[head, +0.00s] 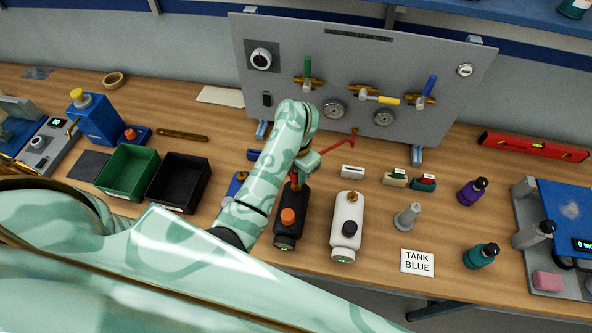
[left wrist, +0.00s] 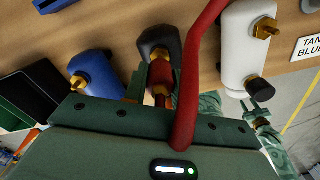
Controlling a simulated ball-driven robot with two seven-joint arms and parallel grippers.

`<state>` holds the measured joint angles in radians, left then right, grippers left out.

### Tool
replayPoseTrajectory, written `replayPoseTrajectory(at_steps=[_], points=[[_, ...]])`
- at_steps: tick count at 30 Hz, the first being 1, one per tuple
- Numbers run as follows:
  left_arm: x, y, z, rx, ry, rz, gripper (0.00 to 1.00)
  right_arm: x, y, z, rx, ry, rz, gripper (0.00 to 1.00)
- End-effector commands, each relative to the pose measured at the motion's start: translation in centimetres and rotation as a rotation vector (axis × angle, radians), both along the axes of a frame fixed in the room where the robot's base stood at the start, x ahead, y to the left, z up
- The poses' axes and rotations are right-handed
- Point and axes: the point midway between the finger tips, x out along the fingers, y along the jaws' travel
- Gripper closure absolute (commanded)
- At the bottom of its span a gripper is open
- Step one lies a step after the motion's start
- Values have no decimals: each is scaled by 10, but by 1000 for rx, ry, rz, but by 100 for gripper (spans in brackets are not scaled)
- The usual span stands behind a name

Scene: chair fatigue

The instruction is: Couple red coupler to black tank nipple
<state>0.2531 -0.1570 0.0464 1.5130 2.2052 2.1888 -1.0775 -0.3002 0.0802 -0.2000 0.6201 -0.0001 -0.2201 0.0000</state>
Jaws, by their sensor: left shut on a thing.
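My left gripper (head: 299,176) is shut on the red coupler (left wrist: 161,74), at the top end of the black tank (head: 290,222). The red coupler also shows in the head view (head: 294,179), and its red hose (left wrist: 189,95) curves past the gripper. The black tank's top end (left wrist: 158,38) lies just beyond the coupler in the left wrist view.
The white tank (head: 346,224) with a brass nipple lies right of the black tank. The blue tank (left wrist: 95,78) lies left, mostly behind my arm in the head view. A grey valve panel (head: 420,65) stands behind. Bins (head: 130,172) are at left; bottles (head: 482,256) at right.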

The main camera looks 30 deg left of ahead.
Motion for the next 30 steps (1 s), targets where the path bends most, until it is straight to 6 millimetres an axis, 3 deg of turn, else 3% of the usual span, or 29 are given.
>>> replayPoseTrajectory(at_steps=[29,30], points=[[0,-3,-25,-5,-1,0,100,-1,0,-20,0,1,0,64],[0,-3,-25,-5,-1,0,68,-1,0,-20,0,1,0,64]])
